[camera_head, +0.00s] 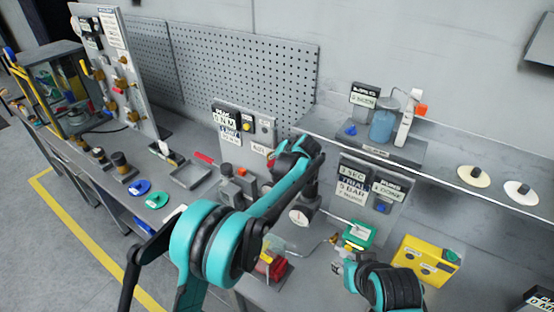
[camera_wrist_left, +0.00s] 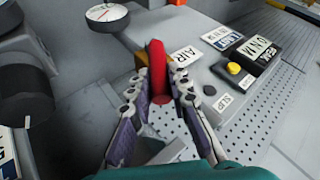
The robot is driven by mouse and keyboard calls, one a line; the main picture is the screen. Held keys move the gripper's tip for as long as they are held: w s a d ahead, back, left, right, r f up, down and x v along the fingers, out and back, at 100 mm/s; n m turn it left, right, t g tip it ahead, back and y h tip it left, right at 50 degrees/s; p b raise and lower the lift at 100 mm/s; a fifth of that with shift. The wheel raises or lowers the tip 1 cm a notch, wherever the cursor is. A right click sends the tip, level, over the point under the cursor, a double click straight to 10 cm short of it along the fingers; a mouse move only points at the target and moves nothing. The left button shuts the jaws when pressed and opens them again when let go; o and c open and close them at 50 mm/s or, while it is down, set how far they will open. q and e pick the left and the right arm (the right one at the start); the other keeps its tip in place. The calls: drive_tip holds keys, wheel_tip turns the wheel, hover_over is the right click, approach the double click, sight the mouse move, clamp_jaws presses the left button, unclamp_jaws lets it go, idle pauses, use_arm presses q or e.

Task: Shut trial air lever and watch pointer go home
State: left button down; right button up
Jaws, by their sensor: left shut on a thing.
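The red air lever (camera_wrist_left: 158,68) stands next to the AIR label (camera_wrist_left: 183,57) in the left wrist view. My left gripper (camera_wrist_left: 160,84) is shut on it, with one finger on each side. In the head view my left gripper (camera_head: 277,159) is at the AIR label (camera_head: 258,149), and the hand largely hides the lever. A round white dial (camera_head: 300,216) stands below the hand; it also shows in the wrist view (camera_wrist_left: 107,14), but its pointer is too small to read. My right gripper (camera_head: 343,268) is low, near a green box (camera_head: 359,234); its fingers are unclear.
A yellow box (camera_head: 425,260) stands to the right of the green one. A panel with several labels (camera_head: 372,190) rises behind them. An empty grey tray (camera_head: 190,175) and blue and green discs lie to the left. A shelf with a blue bottle (camera_head: 382,125) is at the back right.

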use_arm(q)
drive_tip(key=shift+f, duration=0.1)
drive_tip(key=c, duration=1.4)
unclamp_jaws()
drive_tip(key=shift+s, duration=0.1)
drive_tip(key=v, duration=1.2)
drive_tip(key=shift+d, duration=0.15)
